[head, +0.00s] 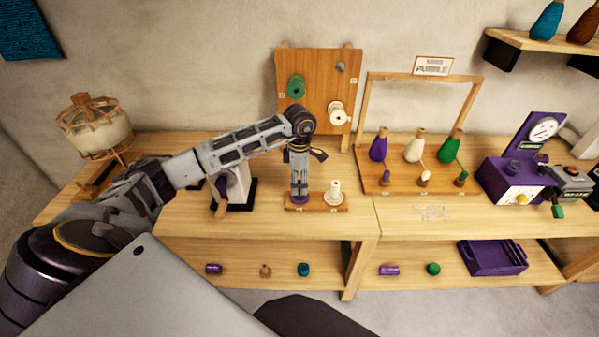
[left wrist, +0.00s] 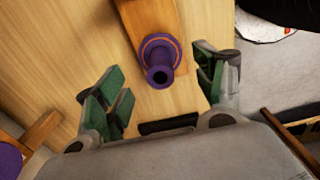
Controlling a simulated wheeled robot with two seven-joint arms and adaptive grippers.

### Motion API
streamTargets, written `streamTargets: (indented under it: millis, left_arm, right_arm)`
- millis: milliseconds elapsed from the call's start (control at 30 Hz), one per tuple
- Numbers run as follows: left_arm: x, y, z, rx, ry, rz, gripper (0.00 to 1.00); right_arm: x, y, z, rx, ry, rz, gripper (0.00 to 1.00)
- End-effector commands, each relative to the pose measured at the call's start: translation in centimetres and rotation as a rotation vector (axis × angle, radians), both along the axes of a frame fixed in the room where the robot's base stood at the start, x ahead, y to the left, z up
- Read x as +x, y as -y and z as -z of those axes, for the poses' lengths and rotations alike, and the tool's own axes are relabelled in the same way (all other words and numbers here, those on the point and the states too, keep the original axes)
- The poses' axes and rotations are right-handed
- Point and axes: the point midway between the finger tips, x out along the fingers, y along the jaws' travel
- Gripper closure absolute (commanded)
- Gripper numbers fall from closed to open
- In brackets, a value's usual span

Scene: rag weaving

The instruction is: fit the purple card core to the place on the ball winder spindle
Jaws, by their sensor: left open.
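The purple card core (head: 299,198) stands upright on a small wooden stand (head: 318,207), beside a white core (head: 334,190). My left gripper (head: 299,185) points down over the purple core. In the left wrist view the purple core (left wrist: 160,60) shows its open top end between the spread green-padded fingers (left wrist: 163,95), with gaps on both sides. The ball winder (head: 236,185), a pale body on a dark base, appears to stand left of the stand; my arm partly hides it and its spindle is not clear. My right gripper (head: 562,192) appears at the right edge, its fingers unclear.
A rack with purple, white and green cones (head: 414,150) stands right of the stand. A purple scale (head: 511,180) is farther right. A wooden pegboard (head: 318,90) is behind. The lower shelf holds small spools and a purple tray (head: 492,257). The bench front is mostly clear.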

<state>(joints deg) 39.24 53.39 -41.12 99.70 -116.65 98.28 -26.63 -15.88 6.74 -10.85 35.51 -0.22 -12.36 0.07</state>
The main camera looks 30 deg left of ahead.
Motion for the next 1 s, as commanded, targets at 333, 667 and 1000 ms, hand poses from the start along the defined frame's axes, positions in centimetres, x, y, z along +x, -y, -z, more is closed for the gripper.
streamTargets:
  millis: [333,667,1000]
  left_arm:
    - [0.0,0.0,2.9,0.0,0.0,0.0,0.31]
    - [0.0,0.0,3.2,0.0,0.0,0.001,0.31]
    - [0.0,0.0,3.2,0.0,0.0,0.001,0.67]
  right_arm:
    - [-1.7,-0.5,-0.1,0.005,-0.019,0.0,0.6]
    - [-1.5,-0.3,-0.1,0.003,-0.017,0.0,0.6]
    - [0.2,0.7,-0.3,-0.007,0.001,-0.003,0.6]
